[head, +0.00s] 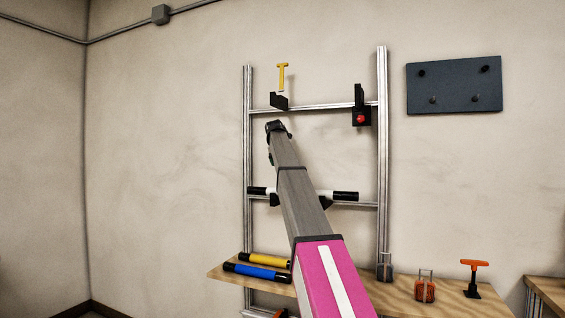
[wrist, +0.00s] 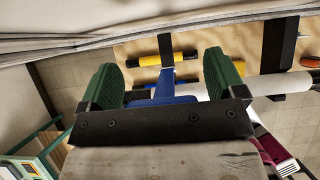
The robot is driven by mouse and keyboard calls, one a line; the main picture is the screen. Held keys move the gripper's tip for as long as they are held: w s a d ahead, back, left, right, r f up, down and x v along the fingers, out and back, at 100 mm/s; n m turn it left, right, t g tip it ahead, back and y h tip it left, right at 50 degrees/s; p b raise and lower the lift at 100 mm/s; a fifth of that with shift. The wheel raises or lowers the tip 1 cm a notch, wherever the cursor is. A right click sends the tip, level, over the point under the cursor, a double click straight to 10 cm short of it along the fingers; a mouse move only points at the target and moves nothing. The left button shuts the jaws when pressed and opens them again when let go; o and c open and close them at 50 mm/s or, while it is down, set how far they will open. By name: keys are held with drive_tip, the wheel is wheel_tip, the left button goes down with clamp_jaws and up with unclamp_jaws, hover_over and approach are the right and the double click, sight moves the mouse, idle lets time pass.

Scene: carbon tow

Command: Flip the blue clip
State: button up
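The blue clip (wrist: 167,88) shows in the wrist view between the two green fingers of my gripper (wrist: 163,82). It looks T-shaped, with a narrow stem pointing away and a wider part close to the gripper. A gap shows on each side of the stem, and the fingers stand wide apart. The palm edge partly hides the clip's near part, and I cannot tell whether it touches. In the head view my gripper (head: 276,127) is a small dark shape near the upper rail, and the blue clip is not visible there.
A white tube (head: 325,194) with black ends lies across the rack's lower rail, partly behind my arm. A yellow T-handle (head: 282,76) and a black bracket with a red knob (head: 361,118) are on the upper rail. Yellow (head: 265,260) and blue (head: 256,271) tubes lie on the wooden shelf (head: 452,290).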

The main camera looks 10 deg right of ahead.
drive_tip(key=shift+r, duration=0.15)
drive_tip(key=s+a+r, duration=0.4)
drive_tip(key=s+a, duration=0.4)
drive_tip(key=s, duration=0.4)
drive_tip(key=shift+s+a, duration=0.15)
